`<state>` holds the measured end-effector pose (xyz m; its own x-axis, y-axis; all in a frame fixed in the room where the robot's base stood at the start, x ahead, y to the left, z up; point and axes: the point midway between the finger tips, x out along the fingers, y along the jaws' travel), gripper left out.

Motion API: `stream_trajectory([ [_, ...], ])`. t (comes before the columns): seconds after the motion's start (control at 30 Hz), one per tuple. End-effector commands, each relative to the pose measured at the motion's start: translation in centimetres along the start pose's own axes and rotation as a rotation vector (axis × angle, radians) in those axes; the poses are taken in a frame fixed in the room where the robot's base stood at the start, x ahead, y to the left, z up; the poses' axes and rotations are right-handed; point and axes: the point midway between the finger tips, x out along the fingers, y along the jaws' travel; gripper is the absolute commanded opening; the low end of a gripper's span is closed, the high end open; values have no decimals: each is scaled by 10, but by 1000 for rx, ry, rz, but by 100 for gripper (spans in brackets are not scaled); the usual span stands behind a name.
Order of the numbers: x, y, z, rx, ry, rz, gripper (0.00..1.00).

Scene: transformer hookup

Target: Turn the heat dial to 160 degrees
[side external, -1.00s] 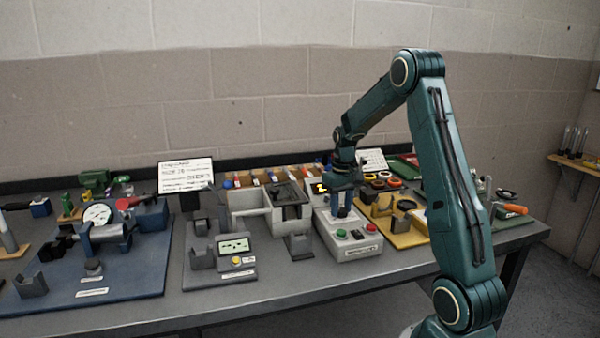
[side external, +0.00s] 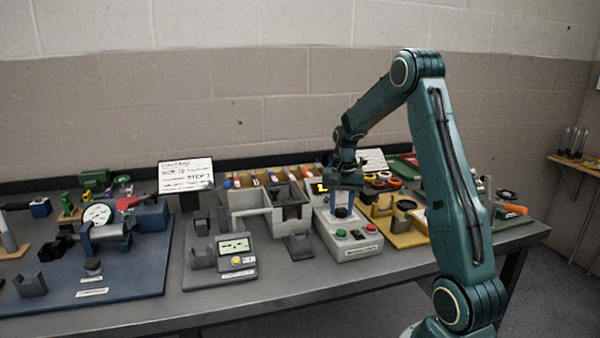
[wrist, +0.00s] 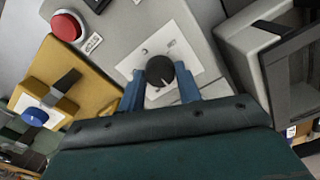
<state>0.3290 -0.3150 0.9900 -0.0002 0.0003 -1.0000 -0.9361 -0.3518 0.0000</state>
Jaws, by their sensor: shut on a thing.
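The heat dial (wrist: 160,72) is a dark round knob with a pale pointer line, on a white plate of the grey control box (side external: 350,245). In the wrist view the pointer line slants toward the gripper. My gripper (wrist: 160,88) has its two blue fingers on either side of the dial and is shut on it. It also shows in the side view (side external: 341,208), reaching down to the box. The box's yellow-lit display (side external: 319,188) is partly hidden by my gripper, and I cannot read it. The degree marks are too small to read.
The box's front carries a green button (side external: 340,233) and a red button (side external: 371,228). A written board (side external: 186,175) stands behind.

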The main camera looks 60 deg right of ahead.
Motion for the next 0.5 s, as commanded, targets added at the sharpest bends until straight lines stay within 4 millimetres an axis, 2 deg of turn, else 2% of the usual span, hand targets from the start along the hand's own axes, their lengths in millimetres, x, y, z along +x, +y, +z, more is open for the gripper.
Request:
stream_trajectory([
  [0.37, -1, 0, 0, 7, 2, -1, 11],
  [0.4, -1, 0, 0, 7, 2, -1, 36],
  [0.5, -1, 0, 0, 6, 1, -1, 55],
])
